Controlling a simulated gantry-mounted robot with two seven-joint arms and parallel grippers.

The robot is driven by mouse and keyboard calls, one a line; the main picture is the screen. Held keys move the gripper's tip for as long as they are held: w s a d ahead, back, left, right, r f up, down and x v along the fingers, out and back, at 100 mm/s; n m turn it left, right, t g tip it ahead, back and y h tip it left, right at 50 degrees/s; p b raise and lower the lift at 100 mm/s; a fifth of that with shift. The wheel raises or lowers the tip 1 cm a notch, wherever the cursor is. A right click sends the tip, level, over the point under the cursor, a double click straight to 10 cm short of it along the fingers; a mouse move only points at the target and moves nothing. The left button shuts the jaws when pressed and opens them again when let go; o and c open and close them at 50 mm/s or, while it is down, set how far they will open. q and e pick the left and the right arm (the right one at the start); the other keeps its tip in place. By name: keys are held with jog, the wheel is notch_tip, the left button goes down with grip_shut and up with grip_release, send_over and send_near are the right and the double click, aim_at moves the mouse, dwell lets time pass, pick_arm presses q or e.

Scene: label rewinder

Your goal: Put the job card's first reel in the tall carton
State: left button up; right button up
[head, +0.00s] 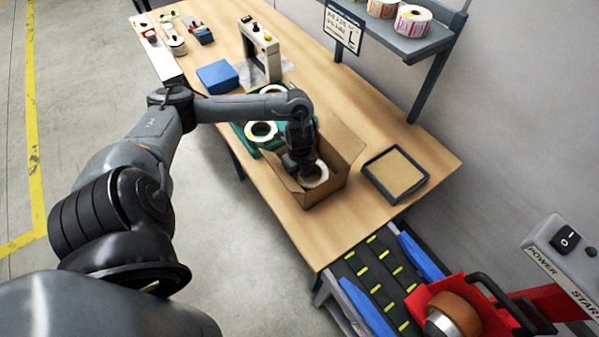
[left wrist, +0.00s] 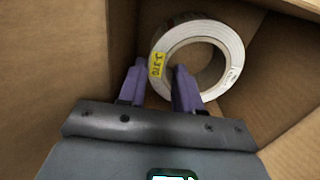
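The open brown carton (head: 333,183) stands near the front of the table with its flaps up. A white label reel (head: 314,176) lies inside it; in the left wrist view the reel (left wrist: 226,45) has a yellow tag with black writing. My left gripper (left wrist: 159,68) reaches down into the carton. Its purple fingers are apart at the reel's near left rim, one outside the rim and one over the hole, with a gap visible beside the rim. The job card (head: 343,28) hangs under the shelf; its writing is too small to read. My right gripper is out of view.
A green tray (head: 242,128) with reels, including one at its near end (head: 261,132), sits behind the carton. A shallow dark tray (head: 396,174) lies right. A blue box (head: 217,76) and a machine (head: 261,52) stand farther back. A shelf (head: 413,42) holds several reels.

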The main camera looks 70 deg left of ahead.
pick_arm(q)
notch_tip(320, 180, up, 12)
jog(key=p, duration=0.5)
jog(key=w+d+f+n+t+h, duration=0.1)
jog(key=w+d+t+h, duration=0.15)
jog(key=d, duration=1.25)
jog(key=w+d+f+t+h, duration=0.15)
jog(key=d+t, duration=0.25)
jog(key=d, duration=1.2)
jog(key=s+a+r+n+g+y, duration=0.1)
jog(key=s+a+n+g+y, duration=0.2)
jog(key=s+n, duration=0.9)
jog(key=a+n, duration=0.1)
jog(key=a, duration=0.2)
jog(key=shift+s+y, duration=0.3)
jog(key=shift+y, duration=0.1)
jog(key=shift+p, duration=0.3)
